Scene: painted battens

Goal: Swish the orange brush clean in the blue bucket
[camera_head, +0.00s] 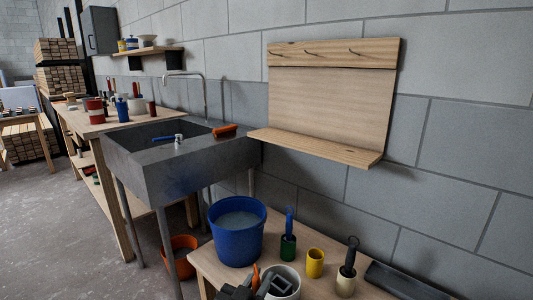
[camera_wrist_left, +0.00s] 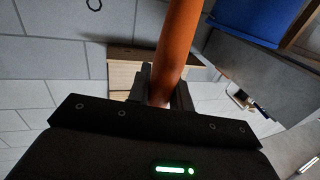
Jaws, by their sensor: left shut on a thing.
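The blue bucket (camera_head: 222,241) stands upright on the wooden bench, with greyish liquid inside; part of it also shows at the top right of the left wrist view (camera_wrist_left: 250,20). My left gripper (camera_head: 258,284) is at the bottom of the head view, in front of the bucket and outside it, by a white pot. It is shut on the orange brush (camera_head: 256,274), whose orange handle rises between the fingers in the left wrist view (camera_wrist_left: 172,50). The brush's bristles cannot be made out. My right gripper is not in view.
The bench (camera_head: 205,262) also bears a white pot (camera_head: 292,273), a green pot with a blue-handled brush (camera_head: 288,248), a yellow cup (camera_head: 315,263), a cream pot with a dark brush (camera_head: 346,282) and a dark tray (camera_head: 400,281). A grey sink (camera_head: 185,180) stands behind, left.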

